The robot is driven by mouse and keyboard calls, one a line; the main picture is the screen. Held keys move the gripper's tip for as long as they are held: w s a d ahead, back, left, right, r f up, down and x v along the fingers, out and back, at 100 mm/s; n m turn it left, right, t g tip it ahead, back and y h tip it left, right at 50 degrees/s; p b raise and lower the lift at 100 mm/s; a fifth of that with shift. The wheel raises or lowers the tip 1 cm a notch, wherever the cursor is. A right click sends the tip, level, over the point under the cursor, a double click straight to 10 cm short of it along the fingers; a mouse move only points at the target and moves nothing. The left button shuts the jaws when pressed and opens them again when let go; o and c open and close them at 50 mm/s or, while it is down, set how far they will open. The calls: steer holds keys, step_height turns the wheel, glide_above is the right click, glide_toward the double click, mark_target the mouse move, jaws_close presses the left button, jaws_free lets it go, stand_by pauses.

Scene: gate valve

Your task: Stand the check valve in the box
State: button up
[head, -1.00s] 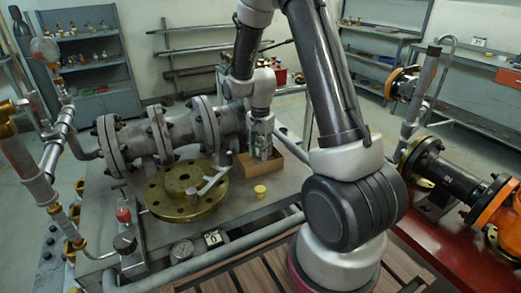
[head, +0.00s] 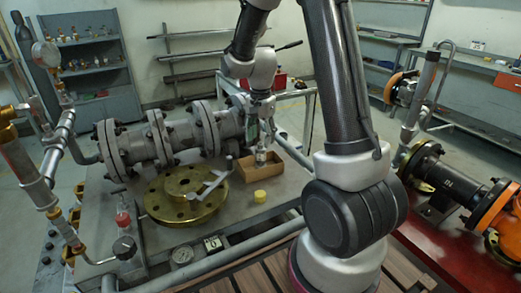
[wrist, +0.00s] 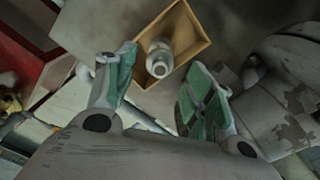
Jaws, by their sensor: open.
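The check valve (head: 261,156), a small metallic cylinder-like body, stands in the box. In the wrist view the valve (wrist: 159,56) is seen from above, inside the box walls near one end. The open-topped tan box (head: 237,174) sits on the grey bench; its rim also shows in the wrist view (wrist: 196,28). My gripper (head: 261,130) is above the box and valve. The valve's lower part is hidden by the box wall.
A brass flange (head: 186,196) with a grey-handled part lies left of the box. A small yellow cap (head: 260,197) lies in front. Large grey flanged pipework (head: 160,138) stands close behind and left. Some bare bench top lies right of the cap.

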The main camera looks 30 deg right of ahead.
steer(key=s+r+n+t, duration=0.1)
steer(key=s+r+n, duration=0.1)
steer(key=s+r, duration=0.45)
steer(key=s+r+n+t, duration=0.1)
steer(key=s+r+n, duration=0.2)
steer(key=r, duration=0.6)
steer(key=s+r+n+t, duration=0.2)
steer(key=s+n, duration=0.5)
steer(key=s, duration=0.8)
steer(key=shift+a+r, duration=0.2)
steer(key=shift+r, duration=0.4)
